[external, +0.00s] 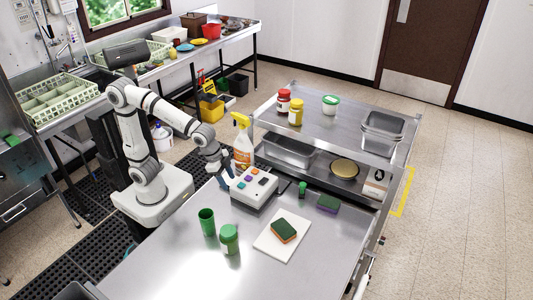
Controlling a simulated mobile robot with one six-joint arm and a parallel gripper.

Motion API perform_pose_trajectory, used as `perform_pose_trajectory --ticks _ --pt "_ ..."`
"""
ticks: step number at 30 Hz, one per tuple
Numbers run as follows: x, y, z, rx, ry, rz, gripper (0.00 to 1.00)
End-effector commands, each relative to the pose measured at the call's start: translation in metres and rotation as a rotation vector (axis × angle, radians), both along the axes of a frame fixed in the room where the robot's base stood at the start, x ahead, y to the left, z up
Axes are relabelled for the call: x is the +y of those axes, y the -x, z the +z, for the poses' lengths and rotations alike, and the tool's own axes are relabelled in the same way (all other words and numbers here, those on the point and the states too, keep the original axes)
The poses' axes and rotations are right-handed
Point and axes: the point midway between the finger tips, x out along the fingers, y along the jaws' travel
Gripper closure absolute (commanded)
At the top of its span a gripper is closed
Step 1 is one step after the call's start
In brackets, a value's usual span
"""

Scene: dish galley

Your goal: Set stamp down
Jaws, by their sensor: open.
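A small green upright piece with a darker top, which looks like the stamp (302,188), stands on the steel table (180,262) to the right of a white box with coloured buttons (254,188). My gripper (226,183) is low at the left side of the button box, well away from the green piece. Its jaws are open, and I see nothing held between them. The fingertips are small and partly lost against the box, so I cannot tell whether they touch it.
A green cup (207,222) and a green-lidded jar (229,240) stand near the front. A sponge (283,230) lies on a white board (265,243); another sponge (328,204) lies behind. A spray bottle (243,148) stands behind my gripper. The front left tabletop is clear.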

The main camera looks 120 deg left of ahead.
Motion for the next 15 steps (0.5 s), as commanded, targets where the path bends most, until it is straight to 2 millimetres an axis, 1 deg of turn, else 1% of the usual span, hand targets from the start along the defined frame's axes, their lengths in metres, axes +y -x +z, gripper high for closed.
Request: perform_pose_trajectory --ticks 1,2,3,5,6,7,9,12,15 --pt "-0.021 0.031 -0.003 0.021 0.005 -0.041 0.49" --pt "-0.031 0.047 -0.006 0.034 0.008 -0.063 0.49" --pt "-0.042 0.068 -0.011 0.053 0.012 -0.089 0.49" --pt "-0.056 0.098 -0.020 0.079 0.016 -0.127 0.49" --pt "-0.064 0.116 -0.025 0.095 0.019 -0.149 0.49" --pt "-0.069 0.128 -0.030 0.106 0.021 -0.165 0.49" --pt "-0.077 0.152 -0.038 0.127 0.025 -0.193 0.49" --pt "-0.084 0.173 -0.047 0.148 0.028 -0.218 0.49" --pt "-0.086 0.182 -0.051 0.156 0.029 -0.230 0.49"
